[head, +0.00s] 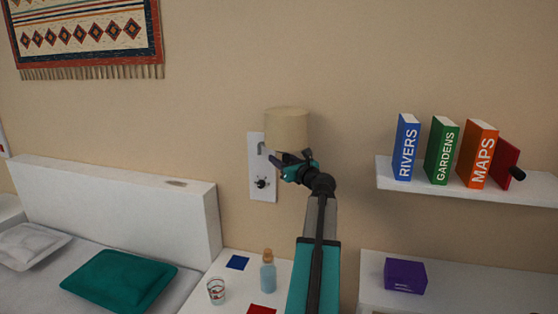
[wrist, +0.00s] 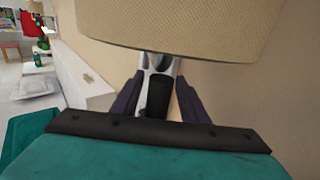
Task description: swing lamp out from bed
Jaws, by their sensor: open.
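The wall lamp has a beige shade (head: 287,130) and a white wall plate (head: 256,180) with a dark knob on it. In the wrist view the shade (wrist: 180,28) fills the top, and a silver and black lamp part (wrist: 158,90) stands below it. My gripper (head: 284,160) is just under the shade, in front of the plate. In the wrist view my gripper (wrist: 160,95) is open, with a dark finger on each side of that lamp part. I cannot tell whether either finger touches it. My gripper hides part of the lamp's arm in the head view.
The bed's white headboard (head: 125,200) and teal pillow (head: 118,280) are at the left. A glass (head: 216,291) and bottle (head: 268,272) stand on the bedside top below. A shelf (head: 530,188) with books is at the right, above a purple box (head: 405,276).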

